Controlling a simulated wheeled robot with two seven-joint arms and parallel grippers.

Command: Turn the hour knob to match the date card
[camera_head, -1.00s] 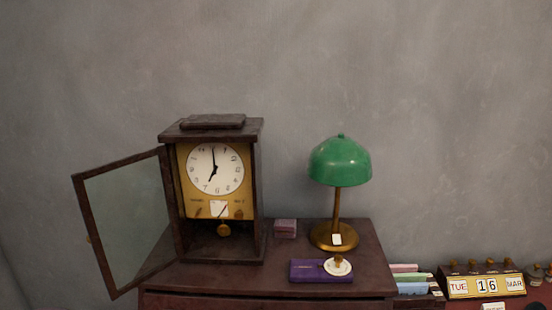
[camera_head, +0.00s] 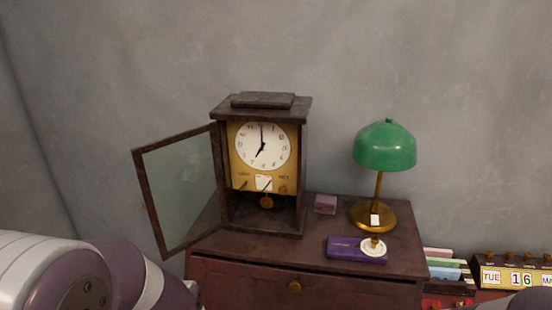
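A dark wooden clock (camera_head: 263,145) stands on the cabinet with its glass door (camera_head: 183,185) swung open to the left. On the white dial (camera_head: 263,146) one hand points up near twelve and the other down-left near seven. Below it, the brass plate has a small dark knob or key at left (camera_head: 243,185), another at right (camera_head: 283,189), and a white card (camera_head: 264,183) between them; their lettering is too small to read surely. A date block (camera_head: 515,278) at the right edge shows TUE, 16 and a cut-off third tile. Neither gripper shows.
A green lamp (camera_head: 385,148) stands right of the clock. A purple case (camera_head: 346,250) with a round white-and-brass piece (camera_head: 373,248), and a small mauve box (camera_head: 325,204), lie on the cabinet top (camera_head: 400,255). My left arm fills the lower left corner.

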